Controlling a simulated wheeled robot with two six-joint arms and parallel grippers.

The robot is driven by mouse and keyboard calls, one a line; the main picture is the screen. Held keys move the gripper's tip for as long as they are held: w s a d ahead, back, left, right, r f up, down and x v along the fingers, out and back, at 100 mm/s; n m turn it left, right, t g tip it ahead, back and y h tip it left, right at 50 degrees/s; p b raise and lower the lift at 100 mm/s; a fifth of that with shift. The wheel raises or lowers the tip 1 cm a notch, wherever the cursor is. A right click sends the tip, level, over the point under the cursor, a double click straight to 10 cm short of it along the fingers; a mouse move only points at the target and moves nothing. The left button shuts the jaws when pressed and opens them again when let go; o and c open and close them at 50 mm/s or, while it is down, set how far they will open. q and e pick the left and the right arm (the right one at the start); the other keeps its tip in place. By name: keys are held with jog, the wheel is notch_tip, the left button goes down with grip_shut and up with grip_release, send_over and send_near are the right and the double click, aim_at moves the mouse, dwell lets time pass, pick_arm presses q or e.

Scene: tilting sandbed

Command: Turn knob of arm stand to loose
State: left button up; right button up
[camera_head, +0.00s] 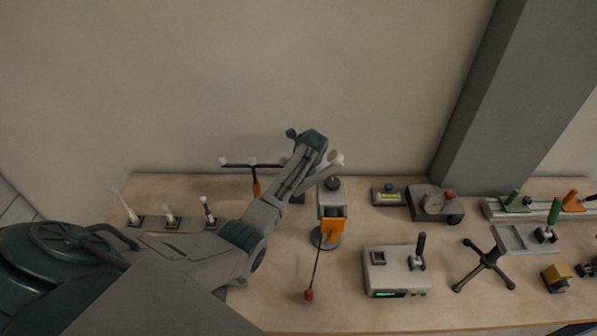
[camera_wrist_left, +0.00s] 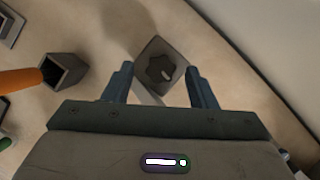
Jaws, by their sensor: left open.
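In the left wrist view a dark lobed knob (camera_wrist_left: 160,68) with a small pale mark sits on a square grey-brown block (camera_wrist_left: 150,52). My left gripper (camera_wrist_left: 160,71) is open. Its two blue-grey fingers point toward the block, one on each side of the knob in the picture. I cannot tell how far above the knob they are, and nothing is held. In the head view my left arm crosses from the lower left, and its teal end (camera_head: 312,141) is raised near the back wall. The fingertips are not clear there. My right gripper is not in view.
An orange handle (camera_wrist_left: 18,80) and a grey square socket (camera_wrist_left: 63,71) lie left of the knob.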

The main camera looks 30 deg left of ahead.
pick_arm(q)
jog(key=shift+w+a+f, duration=0.1)
jog(key=c, duration=1)
jog(key=shift+o, duration=0.2)
